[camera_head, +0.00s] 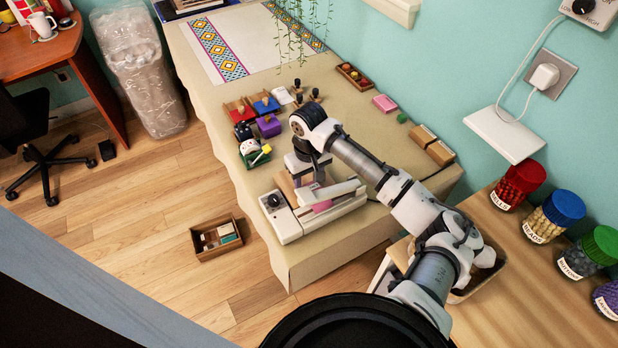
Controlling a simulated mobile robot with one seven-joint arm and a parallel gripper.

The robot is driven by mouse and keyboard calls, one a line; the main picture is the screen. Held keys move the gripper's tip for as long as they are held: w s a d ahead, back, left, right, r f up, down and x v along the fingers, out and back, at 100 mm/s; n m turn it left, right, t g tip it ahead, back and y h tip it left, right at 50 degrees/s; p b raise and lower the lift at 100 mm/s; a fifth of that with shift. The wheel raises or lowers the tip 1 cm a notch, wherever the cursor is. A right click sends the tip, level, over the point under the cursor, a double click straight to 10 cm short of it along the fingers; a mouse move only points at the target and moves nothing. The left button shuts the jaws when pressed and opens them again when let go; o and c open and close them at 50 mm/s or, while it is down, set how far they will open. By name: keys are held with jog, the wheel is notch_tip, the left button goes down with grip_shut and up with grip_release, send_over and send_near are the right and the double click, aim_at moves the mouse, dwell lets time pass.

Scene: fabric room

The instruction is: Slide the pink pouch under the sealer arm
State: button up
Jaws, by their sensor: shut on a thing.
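The sealer (290,226) is a white machine with a black dial, near the front edge of the cloth-covered table. Its long light arm (340,190) is raised a little over the base. A small part of the pink pouch (322,206) shows at the sealer, between arm and base; the rest is hidden. My gripper (308,182) points down just behind the sealer arm, shut on the pouch. Its fingertips and the grip itself are mostly hidden.
Small coloured trays and stamps (265,105) stand left of my arm. A pink block (384,103) and wooden boxes (432,145) lie along the wall side. Lidded jars (550,215) stand on the right counter. An open box (216,238) lies on the floor.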

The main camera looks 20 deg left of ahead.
jog(key=o, duration=1)
jog(key=shift+o, duration=0.2)
jog(key=shift+r, duration=0.1)
notch_tip(320, 180, up, 14)
jog(key=b, duration=0.2)
jog(key=shift+f, duration=0.2)
